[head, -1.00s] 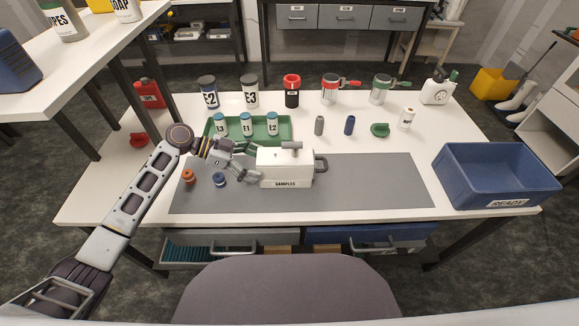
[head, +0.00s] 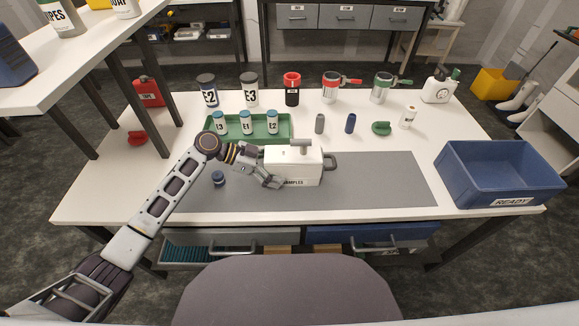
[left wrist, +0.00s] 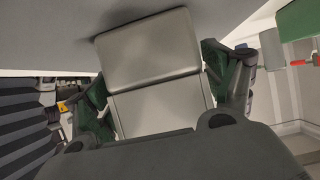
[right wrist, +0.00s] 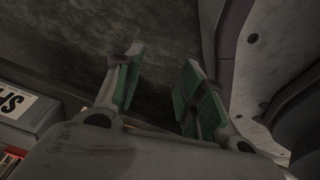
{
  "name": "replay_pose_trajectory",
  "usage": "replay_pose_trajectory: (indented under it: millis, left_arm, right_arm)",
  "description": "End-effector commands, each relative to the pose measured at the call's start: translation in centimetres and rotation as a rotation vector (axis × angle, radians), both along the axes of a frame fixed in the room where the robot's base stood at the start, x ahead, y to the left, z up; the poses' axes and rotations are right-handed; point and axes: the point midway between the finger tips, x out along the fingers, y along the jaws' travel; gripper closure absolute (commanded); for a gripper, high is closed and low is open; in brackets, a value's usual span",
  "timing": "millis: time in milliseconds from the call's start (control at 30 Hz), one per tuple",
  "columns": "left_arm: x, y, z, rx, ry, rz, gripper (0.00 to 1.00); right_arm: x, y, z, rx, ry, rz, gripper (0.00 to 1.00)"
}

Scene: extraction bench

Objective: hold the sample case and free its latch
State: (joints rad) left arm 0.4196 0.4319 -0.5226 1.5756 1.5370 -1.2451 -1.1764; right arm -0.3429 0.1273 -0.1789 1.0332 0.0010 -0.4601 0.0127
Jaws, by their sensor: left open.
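The white sample case (head: 303,170) stands upright on the grey mat, with a dark handle on its right end and a grey T-shaped fitting (head: 300,150) on top. Which part is the latch I cannot tell for sure. My left gripper (head: 264,167) is at the case's left end, open, one finger in front covering part of the SAMPLES label. In the left wrist view a pale grey two-part surface, apparently the case (left wrist: 155,60), lies between the spread fingers. My right gripper (right wrist: 160,92) is open and empty, out of the head view.
Behind the case is a green tray (head: 284,126) with several labelled vials. A blue READY bin (head: 500,190) stands at the right. A dark blue cap (head: 218,178) lies on the mat (head: 380,185) near my left arm. The mat's right part is clear.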

Motion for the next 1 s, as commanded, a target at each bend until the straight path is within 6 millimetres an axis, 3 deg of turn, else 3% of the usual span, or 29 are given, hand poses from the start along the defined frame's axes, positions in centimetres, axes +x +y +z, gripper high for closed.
replay_pose_trajectory:
  millis: [200,667,900,1000]
  left_arm:
    - [0.0,-1.2,-0.8,0.0,0.0,0.0,0.17]
    - [0.0,-1.6,-0.9,0.0,0.0,-0.001,0.17]
    - [0.0,-1.6,-0.9,0.0,0.0,-0.001,0.48]
    - [0.0,-1.6,-0.9,0.0,0.0,-0.001,0.5]
  right_arm:
    - [1.7,1.3,0.6,0.015,-0.019,-0.005,0.6]
    - [1.5,2.0,0.9,0.024,-0.014,-0.008,0.6]
    - [1.9,1.1,0.9,0.013,-0.019,-0.003,0.6]
    - [1.8,0.7,0.8,0.007,-0.017,-0.001,0.6]
